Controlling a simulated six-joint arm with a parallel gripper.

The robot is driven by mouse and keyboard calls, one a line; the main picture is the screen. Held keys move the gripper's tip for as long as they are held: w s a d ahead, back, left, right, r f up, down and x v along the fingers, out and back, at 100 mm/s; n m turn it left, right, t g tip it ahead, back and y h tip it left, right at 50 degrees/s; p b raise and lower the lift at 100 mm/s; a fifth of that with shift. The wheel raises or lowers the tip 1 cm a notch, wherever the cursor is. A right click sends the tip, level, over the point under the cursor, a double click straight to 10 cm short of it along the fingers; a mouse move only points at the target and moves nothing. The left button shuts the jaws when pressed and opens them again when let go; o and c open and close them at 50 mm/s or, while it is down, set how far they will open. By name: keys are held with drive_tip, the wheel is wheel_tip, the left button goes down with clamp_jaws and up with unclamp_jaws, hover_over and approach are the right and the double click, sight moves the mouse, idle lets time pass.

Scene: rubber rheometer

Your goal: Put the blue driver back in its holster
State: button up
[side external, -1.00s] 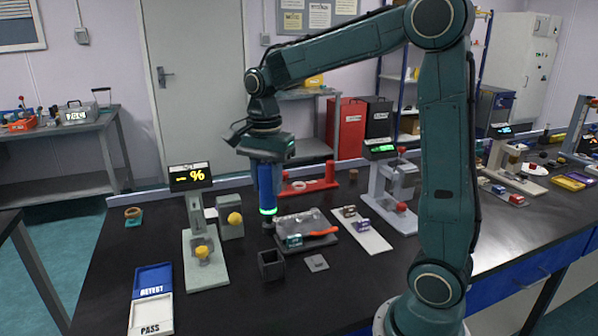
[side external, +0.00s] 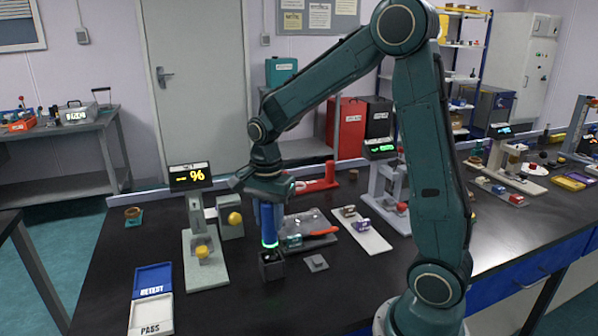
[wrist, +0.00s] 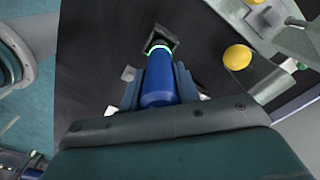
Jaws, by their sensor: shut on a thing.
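The blue driver (side external: 267,222) hangs upright in my gripper (side external: 266,203), with a glowing green ring near its lower end. My gripper is shut on its upper body. The dark square holster (side external: 271,266) stands on the black bench directly below the driver. The driver's lower end is at or just above the holster's opening; I cannot tell how far inside it is. In the wrist view the blue driver (wrist: 160,82) points at the holster (wrist: 163,36), whose dark rim shows around the tip. The gripper fingers (wrist: 158,88) lie on both sides of the driver.
A tester with a yellow knob (side external: 203,252) stands left of the holster. A clear-covered tray with an orange-handled tool (side external: 320,232) lies behind right. A small grey plate (side external: 316,263) is right of the holster. RETEST and PASS trays (side external: 152,312) lie at front left. The bench in front is clear.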

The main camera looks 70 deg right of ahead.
sight(269, 228)
drive_tip(key=shift+f, duration=1.5)
drive_tip(key=o, duration=1.1)
wheel_tip(269, 228, up, 12)
drive_tip(key=shift+f, duration=0.1)
drive_tip(key=shift+r, duration=0.25)
